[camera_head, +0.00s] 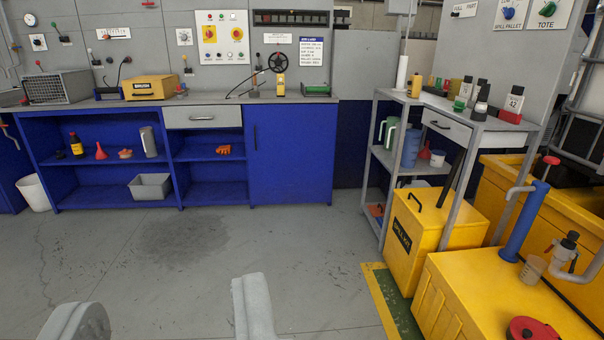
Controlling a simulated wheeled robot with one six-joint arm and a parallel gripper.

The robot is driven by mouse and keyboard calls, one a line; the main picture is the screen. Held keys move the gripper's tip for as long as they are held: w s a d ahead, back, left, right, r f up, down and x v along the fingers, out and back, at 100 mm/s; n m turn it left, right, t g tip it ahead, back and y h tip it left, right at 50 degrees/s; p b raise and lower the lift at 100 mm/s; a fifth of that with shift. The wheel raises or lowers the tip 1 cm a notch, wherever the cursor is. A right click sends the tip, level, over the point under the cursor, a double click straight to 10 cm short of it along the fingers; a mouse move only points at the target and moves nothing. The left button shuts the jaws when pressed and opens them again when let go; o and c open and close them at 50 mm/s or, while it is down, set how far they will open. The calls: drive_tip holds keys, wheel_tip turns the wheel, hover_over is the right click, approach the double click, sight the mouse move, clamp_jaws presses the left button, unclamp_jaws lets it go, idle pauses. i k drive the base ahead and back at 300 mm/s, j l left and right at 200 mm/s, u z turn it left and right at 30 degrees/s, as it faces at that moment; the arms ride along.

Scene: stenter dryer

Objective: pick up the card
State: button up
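I cannot tell for sure which thing is the card. A white notice with a blue heading (311,51) is on the back panel above the blue bench; its small text is unreadable. A smaller white label (277,38) is just left of it. My gripper (168,302) shows at the bottom edge as two grey fingers set wide apart. It is open, with only bare floor seen between the fingers. It is far from the bench and touches nothing in view.
The blue bench (290,165) holds a yellow box (150,88), a handwheel and bottles. A grey shelf trolley (372,170) with bottles stands right. Yellow bins (425,230) and a yellow tank (490,295) with a blue pump fill the lower right. The middle floor is clear.

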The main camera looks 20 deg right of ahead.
sight(515, 102)
drive_tip(key=i+z, duration=0.25)
drive_tip(key=z, duration=0.15)
drive_tip(key=i+j+z, duration=0.1)
drive_tip(key=i+z, duration=0.15)
drive_tip(key=z, duration=0.15)
drive_tip(key=i+j+z, duration=0.2)
drive_tip(key=z, duration=0.2)
drive_tip(key=i+j+z, duration=0.25)
drive_tip(key=z, duration=0.15)
drive_tip(key=i+j+z, duration=0.35)
drive_tip(key=i+j, duration=0.3)
drive_tip(key=i, duration=0.3)
drive_tip(key=i+j+z, duration=0.15)
drive_tip(key=i+j, duration=0.25)
drive_tip(key=i, duration=0.25)
drive_tip(key=i+j+z, duration=0.1)
drive_tip(key=i+j, duration=0.45)
drive_tip(key=i, duration=0.1)
